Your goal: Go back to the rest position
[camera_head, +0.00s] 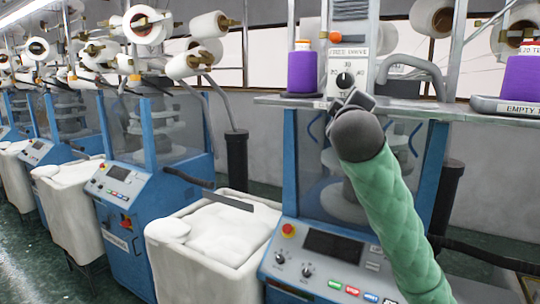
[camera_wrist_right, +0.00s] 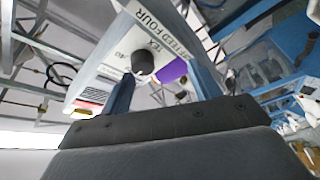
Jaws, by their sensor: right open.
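My right arm, in a green padded sleeve, comes in from the lower right in the head view. My left gripper is not in view.
A purple cone (camera_head: 302,72) stands left of the box on a metal shelf (camera_head: 420,103); another purple cone (camera_head: 521,77) stands at the right on a tray (camera_head: 505,106). Below are a blue machine (camera_head: 330,262) and a white fabric-filled bin (camera_head: 215,277). More machines line the left.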

